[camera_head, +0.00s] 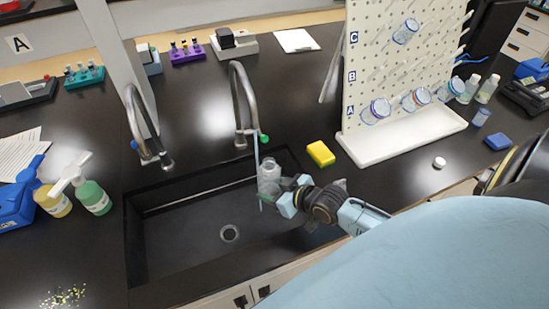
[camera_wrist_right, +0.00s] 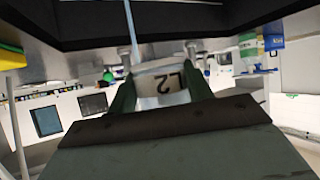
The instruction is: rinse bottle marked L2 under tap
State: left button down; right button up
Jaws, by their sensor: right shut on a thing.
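A clear bottle (camera_head: 268,172) is in my right gripper (camera_head: 279,194), upright over the right part of the black sink (camera_head: 160,240). In the right wrist view its white label (camera_wrist_right: 163,86) reads L2, upside down, between the gripper's two green fingers. The tap with the green knob (camera_head: 245,100) stands behind the bottle. A thin pale blue stream (camera_head: 257,160) runs down from its spout, close to the bottle's left side in the head view; I cannot tell whether it enters the mouth. The stream also shows in the right wrist view (camera_wrist_right: 130,22). My left gripper is not in view.
A second tap with a blue knob (camera_head: 135,115) stands to the left. A yellow sponge (camera_head: 321,153) lies right of the sink. A pegboard (camera_head: 385,75) with hanging bottles stands in a white tray (camera_head: 400,142). Two pump bottles (camera_head: 93,197) stand left of the sink.

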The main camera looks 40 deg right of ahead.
jog(key=w+d+f+b, duration=0.2)
jog(key=w+b, duration=0.5)
jog(key=w, duration=0.3)
jog(key=shift+d+f, duration=0.2)
dwell(2.9)
